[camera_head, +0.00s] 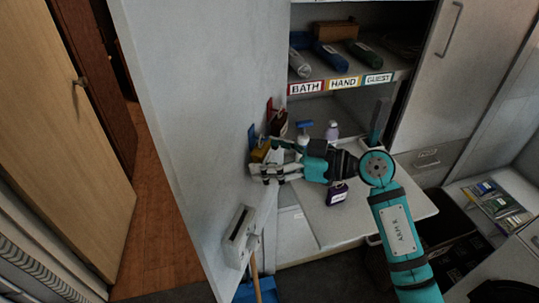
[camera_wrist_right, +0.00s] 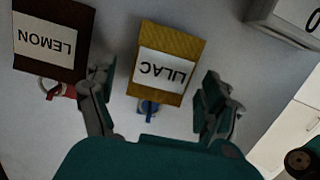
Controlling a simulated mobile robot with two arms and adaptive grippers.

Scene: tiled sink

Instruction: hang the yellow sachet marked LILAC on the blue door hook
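The yellow LILAC sachet (camera_wrist_right: 165,68) is against the pale door panel (camera_head: 180,120), its label upside down in the right wrist view. The blue hook (camera_wrist_right: 148,108) is at the sachet's loop end, and the sachet appears to hang from it; the exact loop contact is hard to make out. In the head view the sachet (camera_head: 260,152) is partly hidden by my right gripper (camera_head: 268,172), below the blue hook (camera_head: 252,134). In the right wrist view my right gripper (camera_wrist_right: 155,100) is open, its fingers apart on either side of the hook and sachet's loop end. My left gripper is not in view.
A brown LEMON sachet (camera_wrist_right: 48,40) hangs beside it at a red hook (camera_wrist_right: 65,90). Bottles (camera_head: 332,130) stand behind my arm. A white box (camera_head: 239,236) is fixed lower on the door.

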